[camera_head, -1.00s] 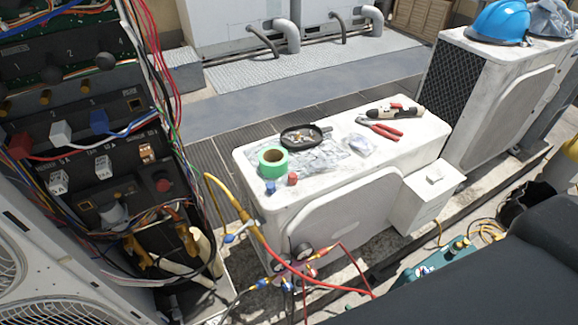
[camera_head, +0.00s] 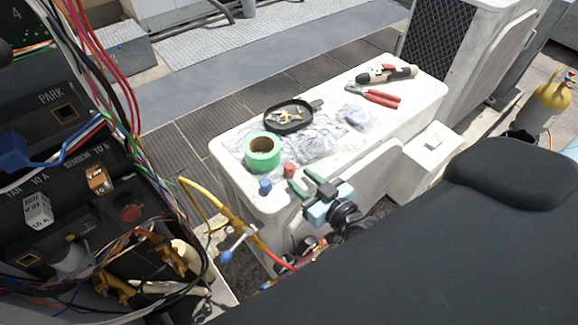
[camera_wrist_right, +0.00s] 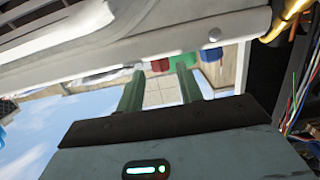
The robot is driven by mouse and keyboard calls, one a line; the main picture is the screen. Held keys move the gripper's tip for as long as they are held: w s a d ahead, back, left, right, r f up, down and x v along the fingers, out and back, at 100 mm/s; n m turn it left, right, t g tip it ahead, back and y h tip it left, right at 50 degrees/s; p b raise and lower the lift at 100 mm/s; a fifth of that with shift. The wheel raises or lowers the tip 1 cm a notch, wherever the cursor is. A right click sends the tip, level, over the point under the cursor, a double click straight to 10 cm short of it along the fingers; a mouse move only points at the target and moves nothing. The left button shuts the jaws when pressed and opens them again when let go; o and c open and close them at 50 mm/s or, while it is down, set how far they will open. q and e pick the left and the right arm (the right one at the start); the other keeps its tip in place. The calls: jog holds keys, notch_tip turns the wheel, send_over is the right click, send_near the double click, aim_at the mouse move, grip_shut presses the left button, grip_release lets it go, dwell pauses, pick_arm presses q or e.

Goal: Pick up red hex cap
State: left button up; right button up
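The red hex cap (camera_head: 289,170) stands on the near edge of the white condenser top, right of a blue cap (camera_head: 265,186). My right gripper (camera_head: 307,183) has come in from the lower right. Its two green fingers are apart with nothing between them, and their tips are just right of the red cap, not around it. In the right wrist view the red cap (camera_wrist_right: 160,65) shows beyond the open fingers (camera_wrist_right: 160,82), beside the green tape and the blue cap (camera_wrist_right: 210,56). My left gripper is not in view.
On the white condenser top (camera_head: 225,165) are a green tape roll (camera_head: 263,160), a black tray (camera_head: 290,125) of small parts, red-handled pliers (camera_head: 375,96) and a pale tool (camera_head: 387,75). An open electrical panel (camera_head: 60,160) with loose wires stands left. A yellow hose (camera_head: 215,205) runs by the near corner.

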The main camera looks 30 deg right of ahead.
aim_at(293, 172)
jog(key=shift+x, duration=2.85)
jog(key=shift+r, duration=0.15)
grip_shut()
